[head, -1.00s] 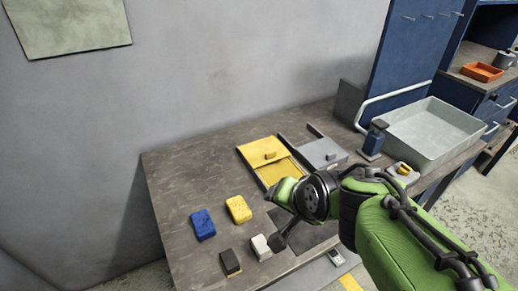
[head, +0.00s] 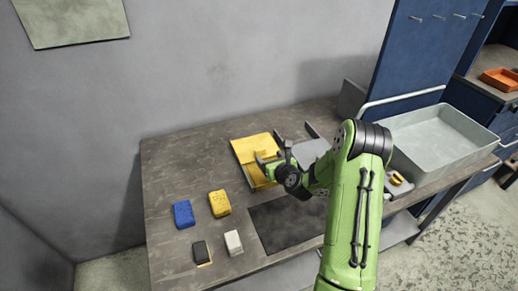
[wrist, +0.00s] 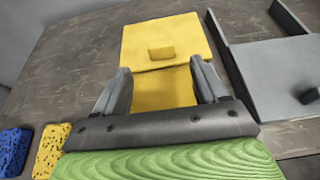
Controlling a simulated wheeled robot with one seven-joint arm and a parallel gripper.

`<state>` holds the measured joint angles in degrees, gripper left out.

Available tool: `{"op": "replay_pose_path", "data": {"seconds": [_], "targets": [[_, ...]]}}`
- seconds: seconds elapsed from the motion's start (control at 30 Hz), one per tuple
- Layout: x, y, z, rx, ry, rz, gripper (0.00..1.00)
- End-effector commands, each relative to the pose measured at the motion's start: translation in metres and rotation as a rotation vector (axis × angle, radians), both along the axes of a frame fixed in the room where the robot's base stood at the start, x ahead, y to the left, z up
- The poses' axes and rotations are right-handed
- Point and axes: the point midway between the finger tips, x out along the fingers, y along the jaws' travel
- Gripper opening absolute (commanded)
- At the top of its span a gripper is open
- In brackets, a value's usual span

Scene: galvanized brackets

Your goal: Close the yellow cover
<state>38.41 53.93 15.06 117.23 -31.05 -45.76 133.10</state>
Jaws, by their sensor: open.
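The yellow cover (wrist: 166,38) is a flat plate with a small yellow block handle (wrist: 161,52), seen ahead of my gripper in the wrist view. In the head view the yellow cover (head: 252,148) lies at the back middle of the bench. A second yellow surface shows between my fingers, nearer than the cover's front edge. My gripper (wrist: 160,82) is open and empty, its fingers short of the handle. In the head view my gripper (head: 268,166) hangs over the near part of the yellow unit and hides some of it.
A grey cover (wrist: 280,75) with a dark knob lies right of the yellow one. Blue sponge (head: 184,214), yellow sponge (head: 219,203), white block (head: 233,242) and black block (head: 201,252) lie at the left front. A grey basin (head: 445,140) stands right.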

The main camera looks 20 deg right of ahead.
Motion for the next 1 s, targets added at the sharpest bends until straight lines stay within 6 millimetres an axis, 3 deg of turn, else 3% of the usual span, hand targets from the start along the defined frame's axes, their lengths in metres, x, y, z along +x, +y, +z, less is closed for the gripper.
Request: {"op": "replay_pose_path", "data": {"seconds": [0.2, 0.4, 0.77, 1.0], "targets": [[0.052, 0.001, -0.022, -0.003, -0.001, 0.003, 0.72], [0.086, 0.001, -0.036, -0.003, 0.0, 0.003, 0.72], [0.095, 0.0, -0.04, -0.002, 0.002, 0.002, 0.72], [0.095, 0.0, -0.04, -0.002, 0.002, 0.002, 0.39]]}}
